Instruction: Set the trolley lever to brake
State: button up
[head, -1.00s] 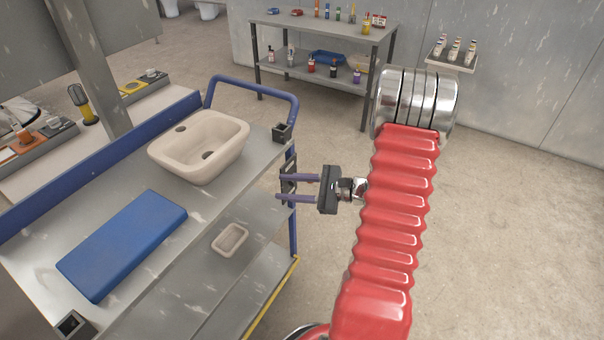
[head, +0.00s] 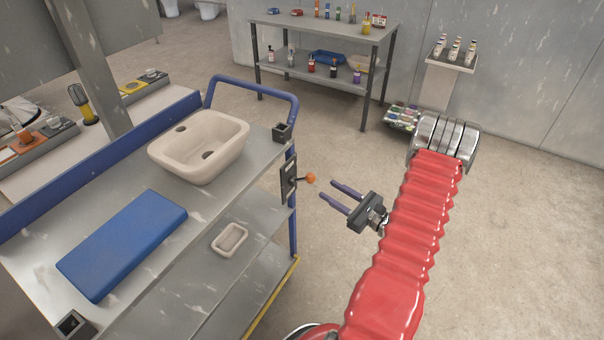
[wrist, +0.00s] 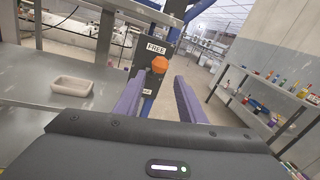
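The trolley (head: 110,255) has a grey top and a blue push rail. Its lever has an orange knob (head: 310,179) on a short stem, on a dark plate (head: 289,176) at the right end post. In the wrist view the orange knob (wrist: 159,64) lies ahead, just below a label reading FREE (wrist: 156,48); a lower label (wrist: 147,92) is partly hidden and unreadable. My gripper (head: 338,192) is open and empty, with purple fingers apart from the lever, to its right. In the wrist view the knob appears between and beyond the fingers (wrist: 158,98).
The trolley carries a beige basin (head: 233,137) and a blue slab (head: 125,240), with a small beige dish (head: 230,238) on its lower shelf. A shelf of bottles (head: 325,28) and a pedestal (head: 437,85) stand behind.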

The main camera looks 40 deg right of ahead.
aim_at(303, 179)
jog(key=w+a, duration=0.2)
jog(key=w, duration=1.1)
jog(key=shift+w, duration=0.25)
grip_shut()
